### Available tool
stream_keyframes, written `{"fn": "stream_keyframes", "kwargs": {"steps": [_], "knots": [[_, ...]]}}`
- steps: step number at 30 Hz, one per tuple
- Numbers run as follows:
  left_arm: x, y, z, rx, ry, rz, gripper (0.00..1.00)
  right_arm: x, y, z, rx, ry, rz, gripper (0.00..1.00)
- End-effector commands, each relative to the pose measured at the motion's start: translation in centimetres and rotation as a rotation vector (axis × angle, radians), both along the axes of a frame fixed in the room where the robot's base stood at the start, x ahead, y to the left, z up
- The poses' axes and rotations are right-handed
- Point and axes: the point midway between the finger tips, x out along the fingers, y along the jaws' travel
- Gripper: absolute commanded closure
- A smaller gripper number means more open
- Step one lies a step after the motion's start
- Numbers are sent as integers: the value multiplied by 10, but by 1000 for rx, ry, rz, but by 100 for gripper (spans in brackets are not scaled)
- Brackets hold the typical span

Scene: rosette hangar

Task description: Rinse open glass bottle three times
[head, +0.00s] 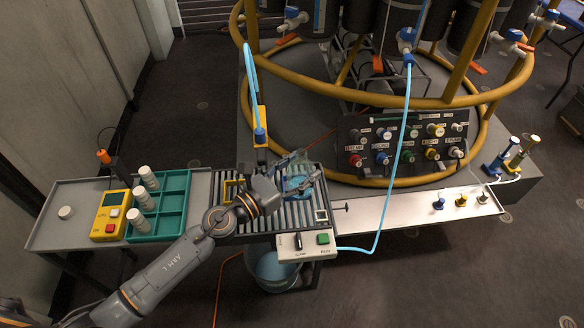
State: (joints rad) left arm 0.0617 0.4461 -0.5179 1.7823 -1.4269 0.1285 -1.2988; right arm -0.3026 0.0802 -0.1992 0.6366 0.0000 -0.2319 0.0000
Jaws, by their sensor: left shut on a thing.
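The open glass bottle (296,161) is over the slatted drain rack (270,222). It is see-through with a bluish tint, and its mouth and exact tilt are hard to make out. My left gripper (292,186) is shut on it, with the fingers partly covering it. A light-blue hose runs down to a blue nozzle (260,134) on a yellow bracket, a little left of and behind the bottle. A white control box (307,244) with a dark lever and a green button sits at the rack's front edge. My right gripper is not in view.
A green tray (172,220) holds several white-capped bottles beside a yellow meter (110,213). A bucket (275,270) stands under the rack. The yellow-railed rosette frame (365,181) and valve panel (405,140) stand behind. The white shelf (395,207) at right is mostly bare.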

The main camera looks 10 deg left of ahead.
Motion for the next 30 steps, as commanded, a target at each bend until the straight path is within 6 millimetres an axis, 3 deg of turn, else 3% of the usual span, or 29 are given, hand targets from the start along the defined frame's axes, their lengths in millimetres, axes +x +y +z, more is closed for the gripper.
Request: {"fn": "stream_keyframes", "kwargs": {"steps": [3, 8, 25, 27, 30], "knots": [[0, -2, 4, -7, 3, 0, 84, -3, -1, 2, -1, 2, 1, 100], [-1, -5, -7, -67, 52, 0, 84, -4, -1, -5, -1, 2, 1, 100], [-14, -20, -72, -551, 443, 1, 84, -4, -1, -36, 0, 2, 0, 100], [-18, -25, -58, -637, 510, 0, 84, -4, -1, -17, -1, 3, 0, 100], [-23, -31, -55, -754, 607, 0, 84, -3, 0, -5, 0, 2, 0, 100]]}}
